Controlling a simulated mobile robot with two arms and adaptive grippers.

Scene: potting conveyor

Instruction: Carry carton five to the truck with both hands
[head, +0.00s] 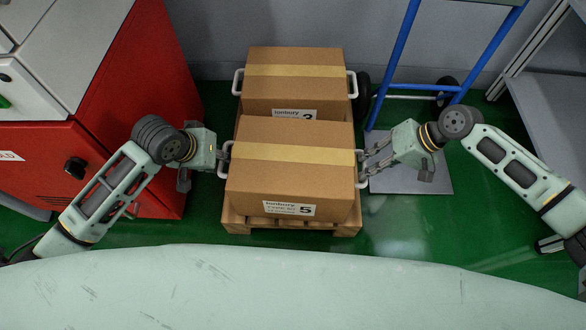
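Carton five (288,180) is a brown box with tan tape and a label reading 5, sitting upright over the front of a wooden pallet (290,230). It has a pale handle on each side. My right gripper (364,165) is at the right handle, its two fingers visibly apart and reaching to it. My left gripper (222,158) is at the left handle; its fingertips are small and partly hidden, so its grip is unclear. The blue-framed truck (394,60) stands behind on the right, its grey plate (412,183) bare on the floor beside the carton.
Another handled carton (293,84) stands directly behind carton five, its label partly covered. A red cabinet (70,165) is close on the left. A grey bench or shelf (553,105) is at the right. Green floor (400,225) is clear at the front right.

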